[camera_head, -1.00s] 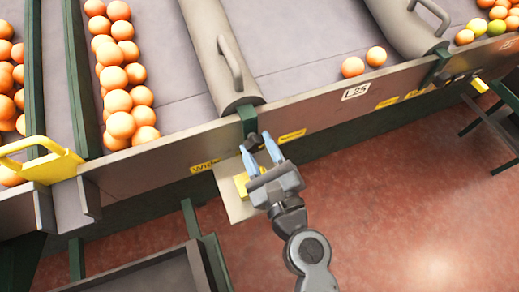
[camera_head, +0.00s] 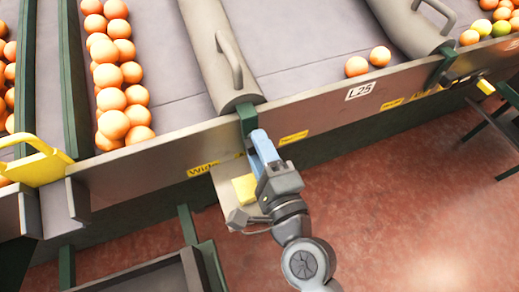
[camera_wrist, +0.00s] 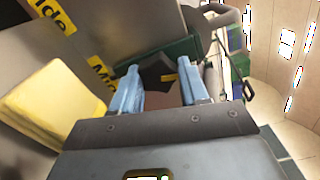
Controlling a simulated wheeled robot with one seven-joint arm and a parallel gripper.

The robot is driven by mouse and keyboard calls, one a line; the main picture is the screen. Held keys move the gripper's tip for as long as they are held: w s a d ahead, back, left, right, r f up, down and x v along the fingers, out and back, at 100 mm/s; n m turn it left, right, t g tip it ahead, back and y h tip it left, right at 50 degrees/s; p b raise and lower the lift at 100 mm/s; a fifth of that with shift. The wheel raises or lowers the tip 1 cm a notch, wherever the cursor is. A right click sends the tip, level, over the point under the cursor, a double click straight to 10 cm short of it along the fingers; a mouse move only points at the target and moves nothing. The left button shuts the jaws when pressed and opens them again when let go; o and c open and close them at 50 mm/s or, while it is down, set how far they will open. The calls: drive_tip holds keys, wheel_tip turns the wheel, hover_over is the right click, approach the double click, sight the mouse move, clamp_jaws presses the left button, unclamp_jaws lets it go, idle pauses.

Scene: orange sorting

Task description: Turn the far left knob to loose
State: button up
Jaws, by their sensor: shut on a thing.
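The knob (camera_wrist: 153,73) is black with a small yellow mark, and in the wrist view it sits between the blue fingertips of my gripper (camera_wrist: 160,84). My gripper is shut on it. In the head view my gripper (camera_head: 260,143) is at the front of the machine, below the green bracket (camera_head: 247,119), with its fingers nearly lined up behind one another. They hide the knob there. A yellow "Wide" label (camera_head: 203,170) is left of my gripper, and another yellow label (camera_head: 293,138) is to its right.
A yellow block (camera_head: 244,188) on a pale plate is just left of my gripper; it also shows in the wrist view (camera_wrist: 47,103). A grey padded divider with a handle (camera_head: 230,62) rises behind. Oranges (camera_head: 112,98) lie in lanes.

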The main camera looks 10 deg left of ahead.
drive_tip(key=shift+f+n, duration=0.1)
drive_tip(key=shift+n, duration=1)
drive_tip(key=o, duration=1.1)
drive_tip(key=shift+c, duration=0.2)
drive_tip(key=b+v, duration=0.2)
drive_tip(key=v, duration=0.4)
drive_tip(key=shift+s+d+f+b, duration=0.1)
drive_tip(key=shift+s+b, duration=0.15)
drive_tip(key=shift+b, duration=0.1)
drive_tip(key=shift+s+d, duration=0.45)
drive_tip(key=shift+s, duration=0.1)
